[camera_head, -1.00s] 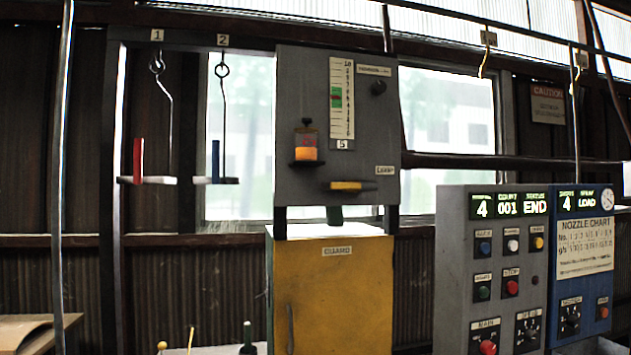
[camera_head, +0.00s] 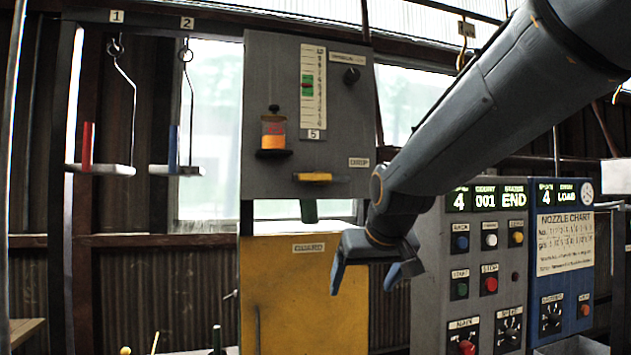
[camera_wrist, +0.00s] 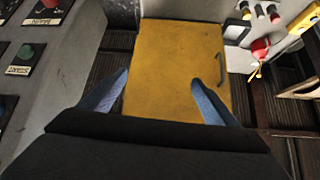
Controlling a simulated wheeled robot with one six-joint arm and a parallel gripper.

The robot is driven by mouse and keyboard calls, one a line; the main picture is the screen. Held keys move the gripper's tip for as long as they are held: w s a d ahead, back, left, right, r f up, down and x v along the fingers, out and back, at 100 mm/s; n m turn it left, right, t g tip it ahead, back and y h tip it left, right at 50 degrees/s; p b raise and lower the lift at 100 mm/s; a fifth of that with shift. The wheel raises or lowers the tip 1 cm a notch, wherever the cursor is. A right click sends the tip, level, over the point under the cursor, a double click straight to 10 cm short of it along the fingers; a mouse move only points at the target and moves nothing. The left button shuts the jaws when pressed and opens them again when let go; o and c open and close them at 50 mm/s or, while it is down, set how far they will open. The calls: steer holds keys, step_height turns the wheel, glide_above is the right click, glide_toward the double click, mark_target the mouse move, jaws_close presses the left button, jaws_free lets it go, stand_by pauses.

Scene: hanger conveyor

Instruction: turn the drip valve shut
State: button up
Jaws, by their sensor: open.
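The drip valve shows in the head view as a yellow lever handle (camera_head: 313,177) lying level across the lower part of the grey panel (camera_head: 262,80), left of a small label. A green nozzle (camera_head: 309,211) hangs below the panel under the lever. My gripper (camera_head: 362,285) is open and empty, pointing down, to the right of and below the lever, in front of the yellow guard cabinet (camera_head: 280,320). In the wrist view my two blue fingers (camera_wrist: 160,95) are spread apart with the yellow cabinet door beyond them; the lever is not in that view.
An orange-filled cup (camera_head: 273,134) sits on a small shelf on the panel. The control cabinet (camera_head: 425,280), with buttons and knobs, stands close to the right of my gripper. Two hanging trays (camera_head: 100,168) are at the left.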

steer(key=w+a+r+t+y+b, duration=0.1)
steer(key=a+r+t, duration=0.15)
steer(key=r, duration=0.55)
steer(key=w+a+r+t, duration=0.1)
steer(key=w+a+r, duration=0.15)
steer(key=r, duration=0.55)
steer(key=n+t+y, duration=0.1)
glide_toward(314, 177)
steer(key=w, duration=0.1)
steer(key=p+x, duration=0.1)
steer(key=x, duration=0.6)
steer(key=shift+w+r, duration=0.2)
steer(key=shift+w, duration=0.1)
steer(key=c, duration=1.5)
steer(key=shift+y, duration=0.3)
